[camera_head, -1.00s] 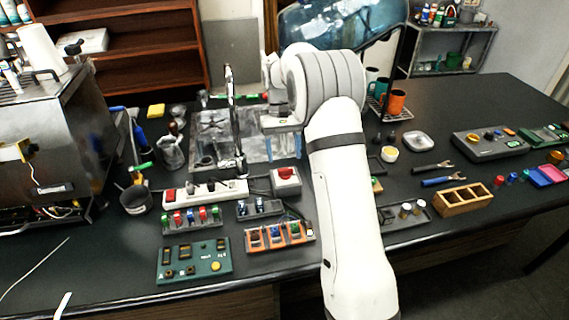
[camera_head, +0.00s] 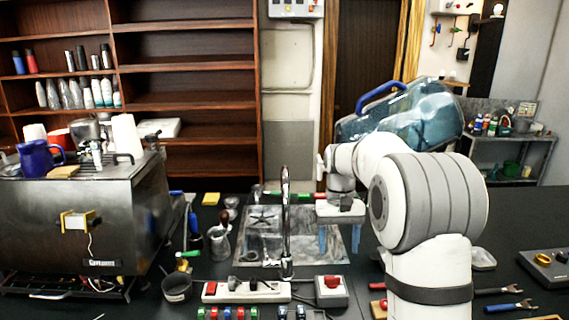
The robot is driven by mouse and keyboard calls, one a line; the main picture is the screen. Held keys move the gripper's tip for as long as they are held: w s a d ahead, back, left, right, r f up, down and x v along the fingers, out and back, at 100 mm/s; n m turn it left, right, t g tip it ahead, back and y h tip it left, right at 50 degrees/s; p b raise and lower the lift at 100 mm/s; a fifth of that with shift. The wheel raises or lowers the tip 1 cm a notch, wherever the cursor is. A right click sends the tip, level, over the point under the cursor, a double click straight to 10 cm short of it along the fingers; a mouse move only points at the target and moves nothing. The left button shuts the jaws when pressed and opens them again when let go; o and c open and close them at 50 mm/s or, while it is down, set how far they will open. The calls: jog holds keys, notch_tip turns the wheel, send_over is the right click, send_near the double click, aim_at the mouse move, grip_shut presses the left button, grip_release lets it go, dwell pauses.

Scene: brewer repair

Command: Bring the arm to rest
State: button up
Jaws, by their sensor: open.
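My gripper (camera_head: 337,238) hangs at the end of my white arm over the right part of the sink, with its two blue fingers pointing down. The fingers stand apart and nothing shows between them. My arm (camera_head: 425,205) rises from the lower right and bends left at a large grey-ringed joint. It covers part of the counter's right side.
The metal sink (camera_head: 262,242) with a tall faucet (camera_head: 286,215) lies left of my gripper. A steel espresso machine (camera_head: 85,215) stands at left. A large blue water bottle (camera_head: 405,115) is behind my arm. A power strip (camera_head: 246,291) with a red switch lies in front.

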jog(key=s+r+t, duration=0.1)
jog(key=s+t, duration=0.5)
jog(key=s, duration=2)
jog(key=shift+s+a, duration=0.15)
